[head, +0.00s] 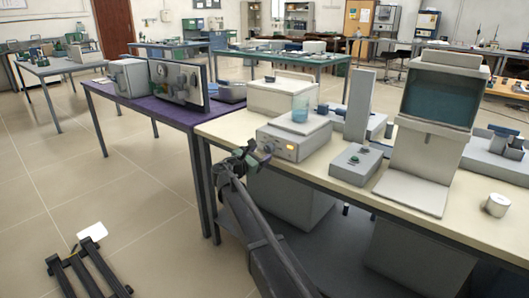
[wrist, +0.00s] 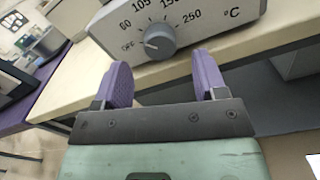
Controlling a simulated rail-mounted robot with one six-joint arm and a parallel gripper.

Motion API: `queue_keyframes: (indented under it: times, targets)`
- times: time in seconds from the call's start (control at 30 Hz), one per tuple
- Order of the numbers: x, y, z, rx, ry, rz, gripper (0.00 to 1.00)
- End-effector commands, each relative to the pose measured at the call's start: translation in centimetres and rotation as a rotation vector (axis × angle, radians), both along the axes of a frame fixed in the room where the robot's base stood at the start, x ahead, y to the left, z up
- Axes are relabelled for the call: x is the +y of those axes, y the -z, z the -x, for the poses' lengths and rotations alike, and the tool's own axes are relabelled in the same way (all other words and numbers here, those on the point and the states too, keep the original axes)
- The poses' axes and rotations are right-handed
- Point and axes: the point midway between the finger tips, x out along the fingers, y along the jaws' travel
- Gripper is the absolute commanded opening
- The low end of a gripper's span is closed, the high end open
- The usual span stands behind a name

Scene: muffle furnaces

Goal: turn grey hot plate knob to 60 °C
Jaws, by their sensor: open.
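The grey hot plate (head: 296,136) stands at the front edge of the cream bench, with a glass beaker (head: 302,108) on top and a lit orange display on its front. Its round grey knob (wrist: 160,40) shows in the wrist view, on a panel marked OFF, 60, 105, 150 and 250 °C. The knob's pale pointer line appears turned left, toward OFF. My gripper (wrist: 163,75) is open, with two purple fingers either side of the knob's line and the knob just beyond the fingertips, apart from them. In the head view my gripper (head: 258,160) is at the hot plate's front left.
A large instrument with a dark window (head: 438,100) stands farther right. A purple bench (head: 180,112) with equipment adjoins on the left. The floor at left is mostly clear.

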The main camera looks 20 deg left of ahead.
Motion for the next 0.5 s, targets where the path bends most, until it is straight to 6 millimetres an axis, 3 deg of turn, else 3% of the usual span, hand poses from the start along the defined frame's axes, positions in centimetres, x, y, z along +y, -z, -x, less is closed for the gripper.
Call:
queue_keyframes:
  times: [0.2, 0.33, 0.5]
  targets:
    - [1.6, 0.0, 5.3, 0.0, -0.002, 0.0, 0.65]
    - [2.2, 0.0, 6.8, 0.0, -0.001, 0.0, 0.65]
    - [2.3, 0.0, 7.1, 0.0, 0.0, 0.0, 0.65]
